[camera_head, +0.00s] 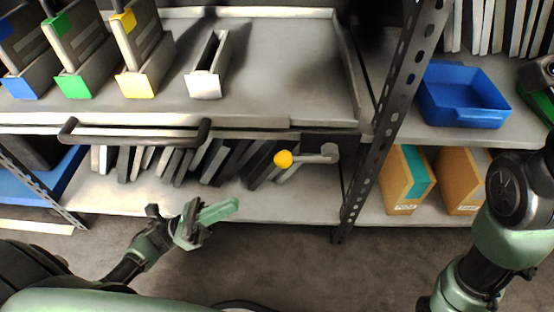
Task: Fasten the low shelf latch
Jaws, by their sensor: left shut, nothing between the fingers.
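The low shelf latch has a yellow round knob (283,159) on a short grey lever (312,158). The lever lies about level and points left from a dark mount (325,146) under the right end of the drawer or tray front. My left gripper (226,209) is at lower left of the knob, apart from it, in front of the lower shelf. Its green fingers are together and empty, pointing right. My right arm (485,235) stands at the right edge; its gripper is out of the picture.
A dark bar handle (135,130) runs along the tray front (270,60), left of the latch. A perforated upright (385,120) stands to its right. Dark and pale slabs (200,160) fill the lower shelf behind. A blue bin (462,97) and cardboard boxes (405,180) stand farther right.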

